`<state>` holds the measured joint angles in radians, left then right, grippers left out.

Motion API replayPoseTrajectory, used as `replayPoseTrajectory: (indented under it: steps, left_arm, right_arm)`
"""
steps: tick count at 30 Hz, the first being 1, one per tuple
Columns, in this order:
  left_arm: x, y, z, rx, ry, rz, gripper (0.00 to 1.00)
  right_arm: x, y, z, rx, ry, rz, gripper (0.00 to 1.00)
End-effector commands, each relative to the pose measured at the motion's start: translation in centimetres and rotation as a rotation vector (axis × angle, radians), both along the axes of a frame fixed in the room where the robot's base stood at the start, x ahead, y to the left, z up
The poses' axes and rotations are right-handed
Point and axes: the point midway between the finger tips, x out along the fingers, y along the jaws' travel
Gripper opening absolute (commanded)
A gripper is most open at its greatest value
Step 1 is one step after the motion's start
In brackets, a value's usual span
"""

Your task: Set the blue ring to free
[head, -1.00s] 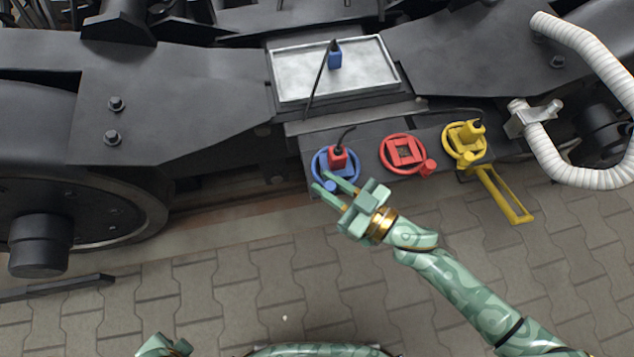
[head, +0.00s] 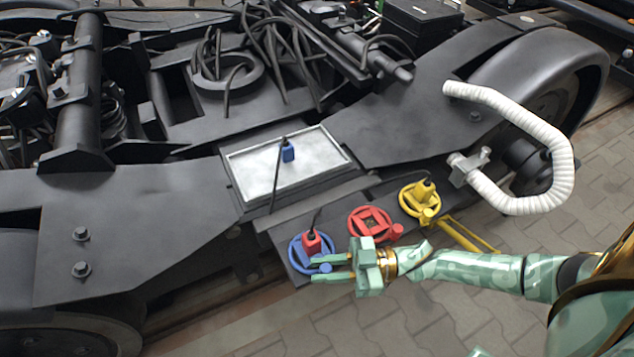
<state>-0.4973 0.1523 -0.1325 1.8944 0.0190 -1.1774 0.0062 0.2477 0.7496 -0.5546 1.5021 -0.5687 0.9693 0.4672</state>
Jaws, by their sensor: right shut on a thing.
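The blue ring (head: 293,247) surrounds a blue socket at the left end of the dark panel, below the tray. A red plug (head: 312,242) with a black cable stands in that socket. The ring's round blue knob (head: 326,268) points toward my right gripper. My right gripper (head: 322,267) comes in from the right and is shut on this knob, one finger on each side. The fingers hide part of the ring's lower right side. Only a small green piece at the bottom edge, likely my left gripper (head: 476,352), shows; its jaws cannot be made out.
A red ring (head: 353,215) around an empty red socket and a yellow ring (head: 404,203) with a yellow plug (head: 424,190) sit to the right. A yellow bar (head: 465,236) juts out below. A blue plug (head: 288,152) is on the grey tray (head: 240,165). A white hose (head: 565,165) curves at right.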

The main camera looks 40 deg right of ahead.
Motion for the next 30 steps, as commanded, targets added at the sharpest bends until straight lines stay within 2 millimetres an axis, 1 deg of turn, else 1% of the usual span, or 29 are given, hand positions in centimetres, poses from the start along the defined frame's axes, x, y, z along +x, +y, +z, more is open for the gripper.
replayPoseTrajectory:
  steps: [11,12,26,29,30]
  left_arm:
    - [0.15,0.05,0.12,0.002,-0.003,-0.001,0.36]
    - [0.15,0.05,0.12,0.002,-0.003,-0.001,0.36]
    - [0.13,0.05,0.15,0.002,-0.002,-0.001,0.36]
    - [0.19,-0.01,0.26,-0.001,-0.007,0.000,0.36]
    - [-0.41,-0.04,-0.17,-0.005,0.003,0.002,0.36]
  right_arm:
    - [-0.04,-0.03,-0.12,-0.002,0.002,0.004,0.00]
    - [-0.05,-0.03,-0.13,-0.002,0.002,0.004,0.30]
    - [-0.04,-0.03,-0.05,0.000,0.001,0.004,0.30]
    - [-0.31,-0.50,-0.01,-0.001,0.002,0.004,0.30]
    - [-0.54,-0.91,-0.01,-0.003,0.003,0.004,0.30]
